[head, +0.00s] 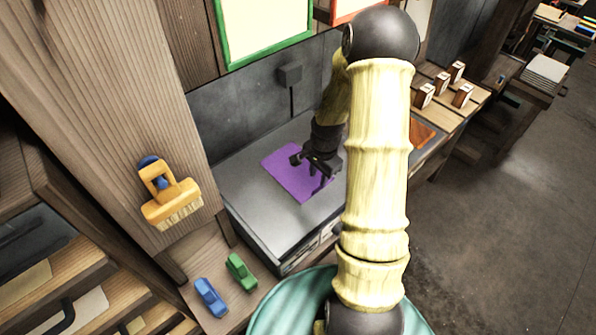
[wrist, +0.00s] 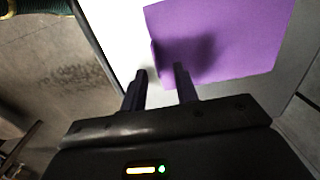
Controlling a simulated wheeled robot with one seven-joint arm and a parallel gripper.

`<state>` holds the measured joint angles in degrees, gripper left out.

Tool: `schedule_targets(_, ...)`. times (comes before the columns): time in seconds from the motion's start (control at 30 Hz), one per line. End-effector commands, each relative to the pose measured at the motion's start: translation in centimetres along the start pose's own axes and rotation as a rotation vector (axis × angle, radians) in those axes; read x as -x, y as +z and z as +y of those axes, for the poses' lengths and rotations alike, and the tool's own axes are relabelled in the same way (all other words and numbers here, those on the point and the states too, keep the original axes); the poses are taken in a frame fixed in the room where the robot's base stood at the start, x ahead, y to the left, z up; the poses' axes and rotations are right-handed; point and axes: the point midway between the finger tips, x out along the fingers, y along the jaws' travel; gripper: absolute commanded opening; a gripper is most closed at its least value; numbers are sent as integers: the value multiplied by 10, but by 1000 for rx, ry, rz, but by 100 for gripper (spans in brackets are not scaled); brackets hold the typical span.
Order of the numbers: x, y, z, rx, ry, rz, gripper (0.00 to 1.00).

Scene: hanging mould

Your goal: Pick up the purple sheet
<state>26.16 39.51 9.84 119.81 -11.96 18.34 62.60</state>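The purple sheet (head: 290,182) lies flat on the grey worktop (head: 247,198). My gripper (head: 309,169) is over the sheet's right part in the head view and hides some of it. In the wrist view the sheet (wrist: 225,40) fills the upper right, and a dark shadow falls on it. My gripper (wrist: 160,72) shows two dark fingers apart with nothing between them. One fingertip is near the sheet's edge and the other overlaps the sheet in the picture. I cannot tell how high the fingers are above it.
An orange-handled brush (head: 172,195) hangs on the wooden post at left. A blue clip (head: 211,298) and a green clip (head: 241,271) lie on the wooden shelf below. A green-framed panel (head: 262,28) hangs behind. Several wooden blocks (head: 424,96) stand at right.

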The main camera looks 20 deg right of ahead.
Motion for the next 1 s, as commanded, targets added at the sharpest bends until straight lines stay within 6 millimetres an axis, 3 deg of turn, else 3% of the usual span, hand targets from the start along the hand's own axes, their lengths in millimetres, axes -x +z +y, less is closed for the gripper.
schedule_targets(0.17,-4,0,1,0,1,-1,30)
schedule_targets(0.6,-49,-2,7,1,2,-1,30)
schedule_targets(1.0,-52,-2,7,0,0,0,30)
